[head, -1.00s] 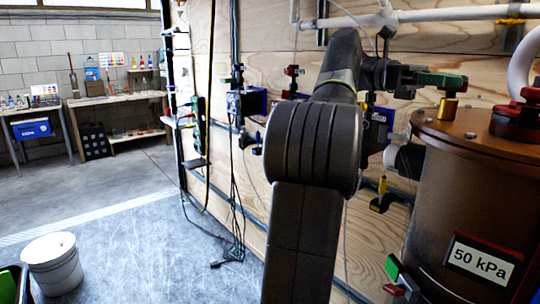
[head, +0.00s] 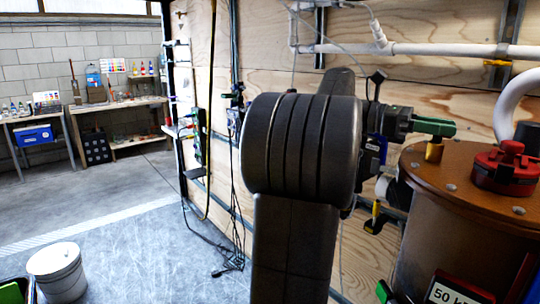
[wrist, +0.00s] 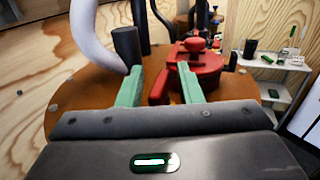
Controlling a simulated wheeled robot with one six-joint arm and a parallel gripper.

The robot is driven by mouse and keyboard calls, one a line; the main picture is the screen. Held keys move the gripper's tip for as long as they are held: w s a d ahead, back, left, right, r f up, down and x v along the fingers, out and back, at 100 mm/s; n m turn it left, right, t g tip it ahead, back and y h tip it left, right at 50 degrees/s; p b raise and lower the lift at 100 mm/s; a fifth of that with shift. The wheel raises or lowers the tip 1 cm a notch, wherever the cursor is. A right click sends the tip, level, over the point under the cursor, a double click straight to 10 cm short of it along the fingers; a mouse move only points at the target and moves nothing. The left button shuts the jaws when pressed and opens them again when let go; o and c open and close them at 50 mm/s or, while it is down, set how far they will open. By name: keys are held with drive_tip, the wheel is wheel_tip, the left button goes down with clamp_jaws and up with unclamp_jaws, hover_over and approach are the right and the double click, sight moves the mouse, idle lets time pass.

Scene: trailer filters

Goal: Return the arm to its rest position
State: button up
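My gripper (head: 436,128) shows at the right in the head view, its green fingers level above the brown tank lid. A brass fitting (head: 434,150) stands on the lid just under the fingers in that view; I cannot tell whether they touch. In the wrist view my gripper (wrist: 161,84) has its two green fingers well apart, with nothing held between them. My dark arm rises through the middle of the head view, bent at a large joint. It hides part of the wall behind.
The brown tank (head: 445,240) carries a red valve (head: 505,168) and a 50 kPa label (head: 460,290). White pipes (head: 440,50) run along the plywood wall above. A white bucket (head: 57,272) stands at lower left. The floor between is mostly clear.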

drive_tip(key=shift+s+r+n+t+h+p, duration=0.1)
drive_tip(key=shift+r+n+t+h+p, duration=0.15)
drive_tip(key=shift+n+t+h+p, duration=0.65)
drive_tip(key=shift+f+n+t+h+p, duration=0.1)
drive_tip(key=shift+n+t+h+p, duration=0.1)
drive_tip(key=shift+n+t+p, duration=0.6)
drive_tip(key=shift+f+n+t+h+p, duration=0.1)
drive_tip(key=shift+n+t+h+p, duration=0.15)
drive_tip(key=shift+t, duration=0.95)
